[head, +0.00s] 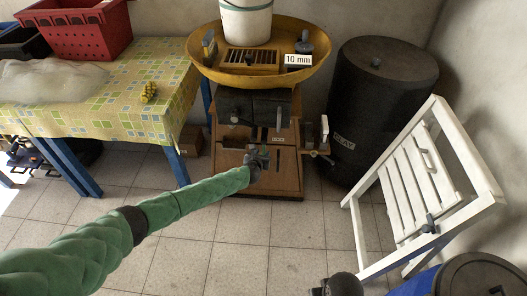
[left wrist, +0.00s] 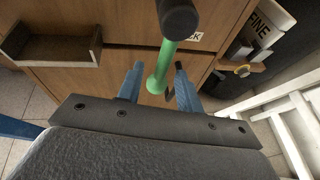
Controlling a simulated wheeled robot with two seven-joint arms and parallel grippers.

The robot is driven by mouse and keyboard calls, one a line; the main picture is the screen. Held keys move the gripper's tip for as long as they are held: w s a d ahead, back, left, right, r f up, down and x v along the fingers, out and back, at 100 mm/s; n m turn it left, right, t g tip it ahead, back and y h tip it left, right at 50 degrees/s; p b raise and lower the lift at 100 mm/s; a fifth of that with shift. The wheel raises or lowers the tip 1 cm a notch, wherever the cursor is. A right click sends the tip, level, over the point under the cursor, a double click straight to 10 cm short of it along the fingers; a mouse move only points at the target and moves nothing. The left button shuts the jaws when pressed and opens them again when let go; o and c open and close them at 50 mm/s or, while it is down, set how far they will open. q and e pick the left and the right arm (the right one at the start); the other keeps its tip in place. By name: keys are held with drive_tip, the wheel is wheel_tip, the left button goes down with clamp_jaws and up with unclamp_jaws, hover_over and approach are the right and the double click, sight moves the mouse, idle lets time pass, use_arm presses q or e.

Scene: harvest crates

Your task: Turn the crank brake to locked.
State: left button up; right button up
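The crank brake appears to be the green lever with a black knob (left wrist: 178,18) on the front of the brown wooden cabinet. Its green rod (left wrist: 164,66) stands out from the panel. My left gripper (left wrist: 159,68) is open, with one blue finger on each side of the rod and visible gaps to it. A white label (left wrist: 195,38) ending in "CK" is partly hidden behind the knob. In the head view my left gripper (head: 262,155) is at the front of the cabinet (head: 280,180) and hides the lever. A dark shape (head: 340,286) at the bottom edge seems to be my right gripper; its fingers are unclear.
A yellow pan (head: 318,72) tops the cabinet. A black barrel (head: 375,110) and white folding chair (head: 415,180) stand to the right. A cloth-covered table (head: 130,115) is left. The tiled floor in front is clear.

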use_arm(q)
drive_tip(key=shift+v, duration=1.5)
drive_tip(key=shift+s, duration=0.15)
drive_tip(key=s+d+f+n+g+y, duration=0.1)
drive_tip(key=s+d+n+g, duration=0.15)
drive_tip(key=s+n, duration=0.85)
drive_tip(key=s+d+f+n+g+y, duration=0.15)
drive_tip(key=s+d+n, duration=0.4)
drive_tip(key=s, duration=0.85)
drive_tip(key=s+a+r+n+g, duration=0.2)
drive_tip(key=s+a+n, duration=0.3)
drive_tip(key=s, duration=0.5)
drive_tip(key=s+a+r+n+g, duration=0.2)
drive_tip(key=s+a+n, duration=0.3)
drive_tip(key=s+n, duration=0.3)
drive_tip(key=s+a+r+n+g+h, duration=0.1)
drive_tip(key=s+a+n+g, duration=0.3)
drive_tip(key=s, duration=1)
drive_tip(key=a+r+n, duration=0.1)
drive_tip(key=a+n, duration=0.1)
drive_tip(key=n, duration=0.1)
